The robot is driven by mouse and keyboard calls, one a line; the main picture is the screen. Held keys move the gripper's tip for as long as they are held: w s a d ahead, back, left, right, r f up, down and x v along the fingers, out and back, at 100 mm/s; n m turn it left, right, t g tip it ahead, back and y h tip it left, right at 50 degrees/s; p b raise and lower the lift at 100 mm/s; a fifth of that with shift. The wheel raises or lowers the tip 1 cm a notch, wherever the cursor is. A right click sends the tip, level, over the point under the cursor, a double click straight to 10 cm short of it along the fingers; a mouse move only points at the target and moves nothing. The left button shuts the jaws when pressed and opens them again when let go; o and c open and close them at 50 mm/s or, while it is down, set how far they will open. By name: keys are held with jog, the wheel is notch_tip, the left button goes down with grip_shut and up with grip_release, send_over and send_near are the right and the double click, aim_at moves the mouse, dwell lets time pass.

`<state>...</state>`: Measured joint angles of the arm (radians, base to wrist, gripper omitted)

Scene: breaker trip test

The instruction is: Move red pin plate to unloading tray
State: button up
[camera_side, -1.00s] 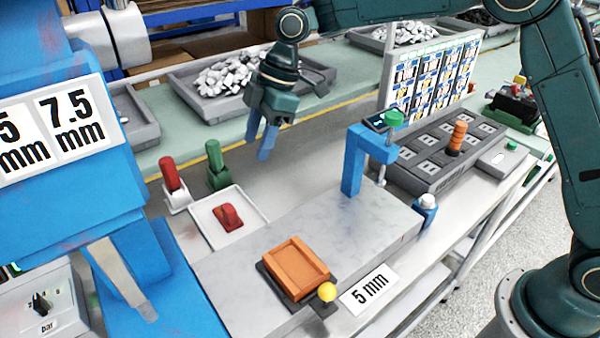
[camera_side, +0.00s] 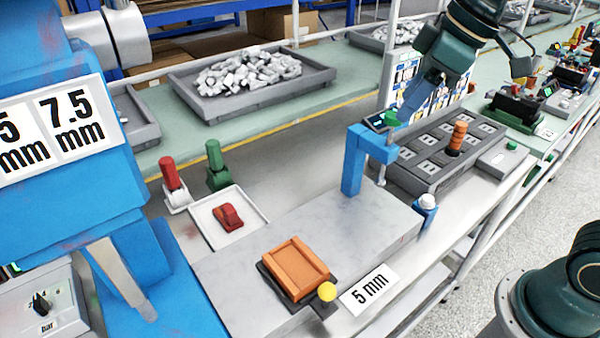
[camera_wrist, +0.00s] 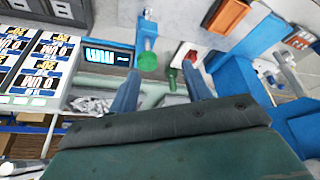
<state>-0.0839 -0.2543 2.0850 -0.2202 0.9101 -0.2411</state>
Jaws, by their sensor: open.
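A small red piece (camera_side: 228,217), which looks like the red pin plate, lies on a white square tray (camera_side: 204,212) beside the grey slab. I cannot tell for sure whether this is the unloading tray. The red piece and tray also show, partly hidden, in the wrist view (camera_wrist: 184,53). My gripper (camera_side: 414,108) is to the right of them, raised behind the blue clamp by the label panel. Its two blue fingers stand apart in the wrist view (camera_wrist: 161,90), with nothing visible between them.
A blue clamp (camera_side: 353,160) stands on the slab. An orange tray (camera_side: 296,268) sits at the slab's front. Red (camera_side: 171,175) and green (camera_side: 214,160) toggle clamps stand behind the white tray. A grey fixture (camera_side: 425,165) holds an orange stack.

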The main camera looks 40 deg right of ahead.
jog(key=s+d+f+m+h, duration=0.1)
jog(key=s+d+f+m, duration=0.1)
jog(key=s, duration=0.5)
jog(key=s+d+f+m+t+h, duration=0.1)
jog(key=s+d+f+m, duration=0.1)
jog(key=s+d+m, duration=0.2)
jog(key=s, duration=0.2)
jog(key=shift+s+d+f, duration=0.15)
jog(key=shift+s+d, duration=0.2)
